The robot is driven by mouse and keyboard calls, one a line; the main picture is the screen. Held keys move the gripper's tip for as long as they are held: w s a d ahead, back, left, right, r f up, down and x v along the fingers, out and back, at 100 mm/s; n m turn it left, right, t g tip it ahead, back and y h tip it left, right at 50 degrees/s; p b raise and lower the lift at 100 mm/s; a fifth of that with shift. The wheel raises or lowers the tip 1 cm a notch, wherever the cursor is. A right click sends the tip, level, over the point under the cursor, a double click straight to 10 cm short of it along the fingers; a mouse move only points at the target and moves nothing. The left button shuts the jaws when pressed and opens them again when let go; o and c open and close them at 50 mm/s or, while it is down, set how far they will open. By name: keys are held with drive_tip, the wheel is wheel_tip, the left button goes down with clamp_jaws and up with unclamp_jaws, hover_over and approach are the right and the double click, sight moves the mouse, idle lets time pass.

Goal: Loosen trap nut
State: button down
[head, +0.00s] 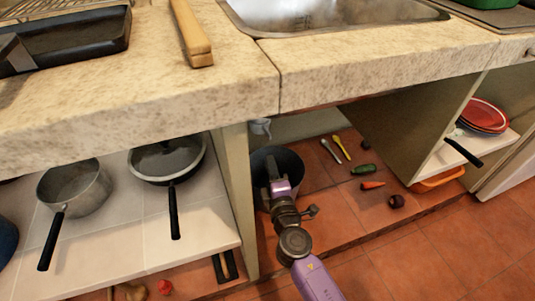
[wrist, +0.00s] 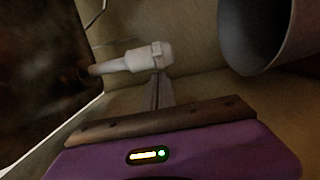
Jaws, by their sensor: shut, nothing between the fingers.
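A white pipe fitting with a thicker collar, which looks like the trap nut (wrist: 160,54), shows in the wrist view just beyond my fingertips. In the head view a pale piece of the trap (head: 260,127) shows under the counter, beside the cabinet divider; most of it is hidden. My gripper (wrist: 158,77) is shut and empty, its fingers pointing at the collar. I cannot tell whether the tips touch it. In the head view my gripper (head: 271,163) reaches into the space under the sink, in front of a dark bucket (head: 291,163).
The bucket's grey wall (wrist: 252,45) shows at upper right in the wrist view. The divider (head: 237,190) stands left of my arm. Spoons (head: 336,149), a carrot (head: 372,185) and a green bottle-like item (head: 364,170) lie right. The sink (head: 330,12) and counter are overhead.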

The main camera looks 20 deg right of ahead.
drive_tip(key=w+d+b, duration=0.1)
drive_tip(key=w, duration=0.8)
drive_tip(key=shift+d+b, duration=0.2)
drive_tip(key=shift+b, duration=0.1)
drive_tip(key=shift+s+d+n+y, duration=0.1)
drive_tip(key=shift+d+n+y, duration=0.2)
drive_tip(key=shift+y, duration=0.3)
